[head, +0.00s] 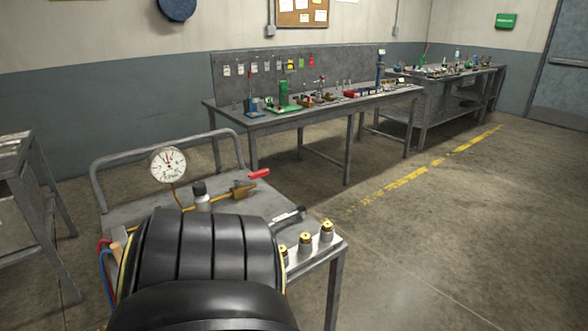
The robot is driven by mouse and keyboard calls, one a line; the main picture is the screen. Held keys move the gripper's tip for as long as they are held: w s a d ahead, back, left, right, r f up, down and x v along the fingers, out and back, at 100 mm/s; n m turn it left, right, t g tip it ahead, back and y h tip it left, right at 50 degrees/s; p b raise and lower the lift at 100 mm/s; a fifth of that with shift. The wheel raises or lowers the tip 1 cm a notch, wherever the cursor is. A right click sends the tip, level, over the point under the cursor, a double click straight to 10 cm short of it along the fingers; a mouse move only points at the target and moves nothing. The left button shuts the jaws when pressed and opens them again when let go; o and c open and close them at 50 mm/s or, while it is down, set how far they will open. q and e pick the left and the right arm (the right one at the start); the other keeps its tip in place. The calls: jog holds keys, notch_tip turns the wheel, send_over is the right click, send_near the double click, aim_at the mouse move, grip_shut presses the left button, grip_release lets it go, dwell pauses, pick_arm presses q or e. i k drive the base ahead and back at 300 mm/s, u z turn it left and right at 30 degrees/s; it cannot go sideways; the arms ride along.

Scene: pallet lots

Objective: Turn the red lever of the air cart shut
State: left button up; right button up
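The air cart (121,214) is a grey metal cart with a tubular handle, close in front of me. Its red lever (259,174) sits at the cart's far right side, above a brass valve (243,190). The lever points right and slightly upward, roughly in line with the brass pipe. A round white gauge (168,164) stands upright left of the valve. A large black ribbed shape in the foreground hides much of the cart's near part. Neither of my grippers can be made out.
Brass-topped fittings (305,241) line the cart's right edge, near a black and silver piece (288,216). Red and blue hoses (103,262) hang at its left. A workbench (300,116) with tools stands behind. Another table (22,185) is at left. Floor at right is clear.

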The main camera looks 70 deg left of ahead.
aim_at(257, 174)
jog(key=u, duration=0.7)
jog(key=i, duration=2.2)
jog(key=u, duration=1.4)
jog(key=i, duration=0.5)
jog(key=u, duration=1.5)
